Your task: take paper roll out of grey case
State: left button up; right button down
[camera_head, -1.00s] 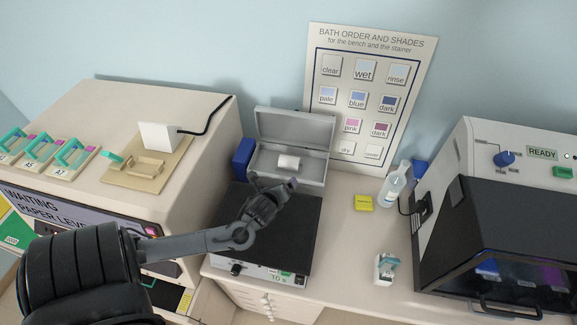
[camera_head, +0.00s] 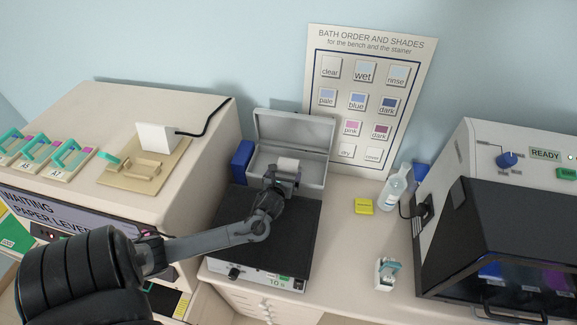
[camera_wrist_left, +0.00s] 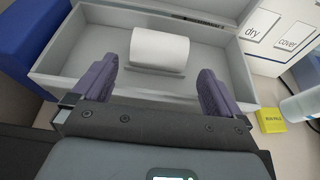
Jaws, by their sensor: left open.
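The white paper roll (camera_wrist_left: 160,49) lies on its side inside the open grey case (camera_wrist_left: 75,60), and it also shows in the head view (camera_head: 288,164). The grey case (camera_head: 318,168) stands with its lid raised at the back. My left gripper (camera_wrist_left: 157,85) is open, its two purple fingers at the front of the case, one on each side of the roll's width and short of it. In the head view my left gripper (camera_head: 283,182) partly covers the case's front. My right gripper is in neither view.
A black-topped device (camera_head: 290,240) stands in front of the case. A blue box (camera_head: 242,160) stands close at the case's left. A yellow block (camera_head: 363,206) and a bottle (camera_head: 393,190) stand to the right. A sign board leans on the wall behind.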

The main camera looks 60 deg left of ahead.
aim_at(287, 167)
pick_arm(q)
jog(key=shift+x, duration=2.65)
jog(key=shift+c, duration=0.3)
jog(key=c, duration=0.9)
jog(key=shift+r+p, duration=0.15)
jog(key=shift+p, duration=0.15)
